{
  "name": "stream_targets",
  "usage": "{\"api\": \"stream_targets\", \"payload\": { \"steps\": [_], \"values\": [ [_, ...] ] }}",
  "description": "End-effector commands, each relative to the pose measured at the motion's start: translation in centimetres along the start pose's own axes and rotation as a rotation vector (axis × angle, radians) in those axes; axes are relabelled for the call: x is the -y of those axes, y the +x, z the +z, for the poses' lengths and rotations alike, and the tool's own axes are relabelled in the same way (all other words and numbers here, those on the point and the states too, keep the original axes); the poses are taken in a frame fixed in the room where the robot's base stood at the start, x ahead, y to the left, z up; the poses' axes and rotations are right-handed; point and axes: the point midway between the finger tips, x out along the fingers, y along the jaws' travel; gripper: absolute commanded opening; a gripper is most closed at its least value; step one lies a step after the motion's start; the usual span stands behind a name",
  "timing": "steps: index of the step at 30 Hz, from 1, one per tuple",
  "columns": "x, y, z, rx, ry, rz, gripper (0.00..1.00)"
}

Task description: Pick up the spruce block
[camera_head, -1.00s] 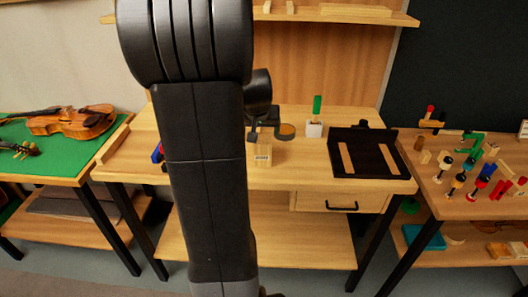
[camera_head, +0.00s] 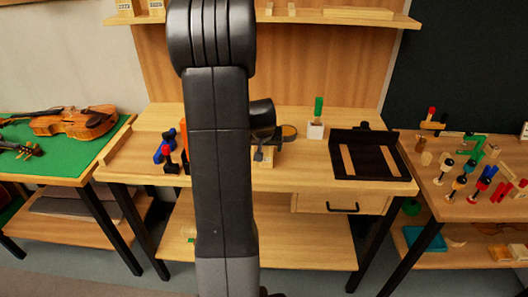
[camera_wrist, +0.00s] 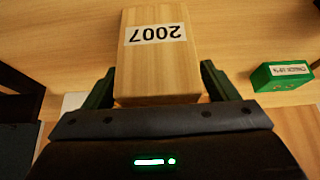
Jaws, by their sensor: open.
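The spruce block (camera_wrist: 158,74) is a pale wooden block with a white label reading 2007. In the wrist view it stands between the two fingers of my gripper (camera_wrist: 158,88), which is open. The fingers lie on either side of the block's near end, and I cannot tell whether either one touches it. In the head view the block (camera_head: 268,158) shows only in part on the bench, just right of my arm. My gripper (camera_head: 262,155) mostly covers it there.
A small green labelled box (camera_wrist: 282,75) lies right of the block. Blue and red clamps (camera_head: 166,152) are left of my arm.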

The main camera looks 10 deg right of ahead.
Motion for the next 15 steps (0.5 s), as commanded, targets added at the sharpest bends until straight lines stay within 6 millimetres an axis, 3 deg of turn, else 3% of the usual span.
{"api": "stream_targets", "payload": {
  "steps": [4, 12, 15],
  "values": [
    [-0.01, -0.02, -0.02, 0.0, 0.0, 0.0, 0.8],
    [0.0, -0.04, -0.01, 0.0, 0.001, 0.0, 0.29],
    [0.0, -0.06, -0.04, -0.001, 0.0, 0.0, 0.28]
  ]
}}
